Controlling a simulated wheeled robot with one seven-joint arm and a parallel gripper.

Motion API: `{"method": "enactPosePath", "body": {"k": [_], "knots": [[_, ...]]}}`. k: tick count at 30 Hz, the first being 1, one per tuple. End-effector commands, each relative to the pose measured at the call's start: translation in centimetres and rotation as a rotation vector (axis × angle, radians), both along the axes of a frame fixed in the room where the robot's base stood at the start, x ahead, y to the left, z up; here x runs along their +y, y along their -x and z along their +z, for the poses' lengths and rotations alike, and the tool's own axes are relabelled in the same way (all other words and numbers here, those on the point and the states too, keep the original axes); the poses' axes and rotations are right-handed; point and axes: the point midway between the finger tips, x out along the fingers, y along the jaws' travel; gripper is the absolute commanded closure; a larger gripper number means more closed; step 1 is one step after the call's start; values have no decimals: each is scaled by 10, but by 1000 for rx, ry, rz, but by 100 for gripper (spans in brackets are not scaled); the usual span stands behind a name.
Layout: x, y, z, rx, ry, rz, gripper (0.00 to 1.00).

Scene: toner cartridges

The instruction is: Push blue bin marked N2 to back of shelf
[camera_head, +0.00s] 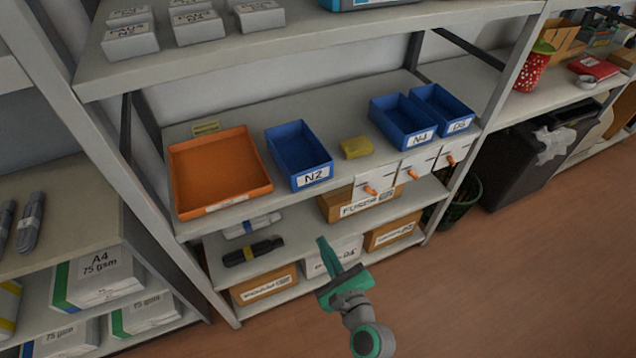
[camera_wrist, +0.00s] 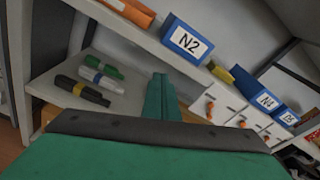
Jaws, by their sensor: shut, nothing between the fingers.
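The blue bin marked N2 (camera_head: 300,150) stands on the middle shelf board (camera_head: 238,212), its label facing the front, with some board showing behind it. In the wrist view the N2 bin (camera_wrist: 187,38) is at the upper middle, its label tilted. My gripper (camera_head: 323,243) is shut and empty, in front of the shelf and below the N2 bin's level in the head view. In the wrist view its green fingers (camera_wrist: 160,95) are together, pointing toward the shelf and apart from the bin.
An orange tray (camera_head: 219,172) stands left of N2, and a small yellow box (camera_head: 355,148) right of it. Blue bins N4 (camera_head: 402,121) and D5 (camera_head: 441,108) stand further right. White drawers with orange handles (camera_head: 412,168) hang under the board.

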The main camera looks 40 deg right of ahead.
Motion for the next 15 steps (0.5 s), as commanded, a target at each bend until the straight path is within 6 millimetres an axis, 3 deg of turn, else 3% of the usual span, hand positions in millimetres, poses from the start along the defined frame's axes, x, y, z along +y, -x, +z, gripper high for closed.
{"method": "enactPosePath", "body": {"k": [1,6,15], "knots": [[-17,-3,15,-54,-76,-9,100],[-47,-5,48,-178,-289,3,100],[-60,-18,62,-226,-376,17,100]]}}
